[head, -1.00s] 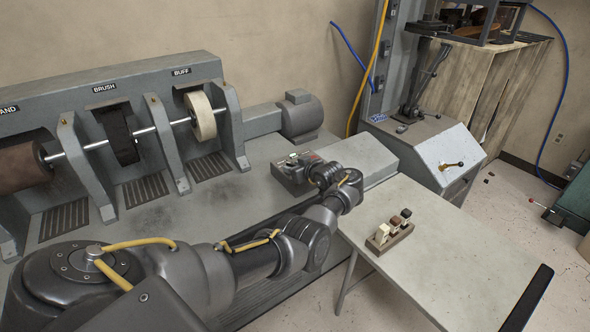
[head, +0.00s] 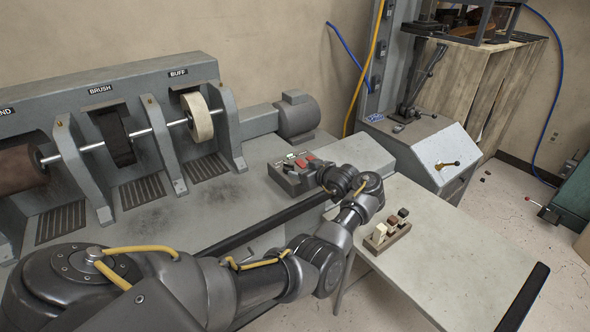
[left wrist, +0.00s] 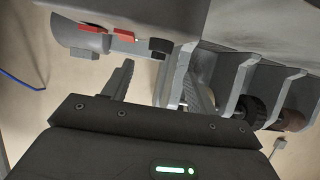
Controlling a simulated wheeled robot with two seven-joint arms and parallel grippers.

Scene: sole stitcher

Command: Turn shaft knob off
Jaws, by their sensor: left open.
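The control box (head: 285,181) sits on the bench of the finishing machine, right of the wheels. Red buttons (head: 304,160) and a pale green-white one (head: 291,156) show on its top. In the left wrist view, red buttons (left wrist: 80,28) and a small black knob (left wrist: 160,46) show upside down beyond my fingers; I cannot tell for sure that it is the shaft knob. My left gripper (left wrist: 155,85) is open and empty, its fingers spread below the knob and apart from it. In the head view my wrist hides its fingertips. My right gripper is out of view.
The brush wheel (head: 114,137) and buff wheel (head: 198,117) stand on a shaft at left. A motor (head: 297,118) is behind the box. A side table (head: 455,245) at right carries a small block holder (head: 385,238). A lever machine (head: 435,150) stands beyond.

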